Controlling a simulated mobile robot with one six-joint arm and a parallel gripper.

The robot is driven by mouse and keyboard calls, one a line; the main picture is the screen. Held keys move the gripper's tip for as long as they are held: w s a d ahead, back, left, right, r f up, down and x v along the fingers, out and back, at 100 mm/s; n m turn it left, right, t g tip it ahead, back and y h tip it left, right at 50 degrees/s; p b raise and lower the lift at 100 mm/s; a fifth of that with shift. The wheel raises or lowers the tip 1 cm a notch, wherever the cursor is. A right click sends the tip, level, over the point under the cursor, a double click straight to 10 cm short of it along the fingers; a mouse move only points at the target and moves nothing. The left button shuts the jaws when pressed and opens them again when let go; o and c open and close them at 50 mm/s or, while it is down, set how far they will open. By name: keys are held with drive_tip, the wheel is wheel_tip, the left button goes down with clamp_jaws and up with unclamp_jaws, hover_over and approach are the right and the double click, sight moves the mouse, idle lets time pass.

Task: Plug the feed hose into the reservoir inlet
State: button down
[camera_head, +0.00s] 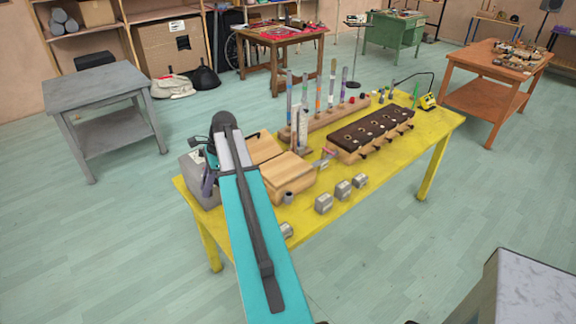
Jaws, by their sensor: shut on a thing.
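My teal arm (245,230) rises from the bottom of the picture and bends at a dark joint (222,121) over the left end of the yellow table (376,164). My gripper is hidden behind the arm. Dark, thin parts show just left of the arm, too small and blocked to name. I cannot make out the feed hose or the reservoir inlet. A grey box (195,184) stands at the table's left end, partly behind the arm; I cannot tell whether it is the reservoir.
Wooden boxes (289,174) sit right of my arm. Upright tubes (332,82) stand in a wooden rack (326,120). A dark-topped wooden block (371,133), small grey blocks (343,190) and a yellow device (427,102) with a black cable share the table. A grey table (97,87) stands left; floor between is clear.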

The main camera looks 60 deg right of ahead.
drive_tip(key=s+d+m+t+h+p, duration=0.1)
drive_tip(key=s+d+m+h+p, duration=0.3)
drive_tip(key=s+d+m, duration=0.7)
drive_tip(key=s+d, duration=0.8)
drive_tip(key=d, duration=0.3)
drive_tip(key=shift+s+d+r+m+t, duration=0.15)
drive_tip(key=shift+d+r+m+t, duration=0.15)
drive_tip(key=shift+d+t, duration=0.1)
drive_tip(key=shift+r+p, duration=0.15)
drive_tip(key=shift+p, duration=0.2)
drive_tip(key=shift+f+b, duration=1.2)
drive_tip(key=shift+f, duration=1.8)
drive_tip(key=shift+p, duration=0.6)
drive_tip(key=shift+f+b, duration=0.6)
drive_tip(key=shift+f, duration=1.05)
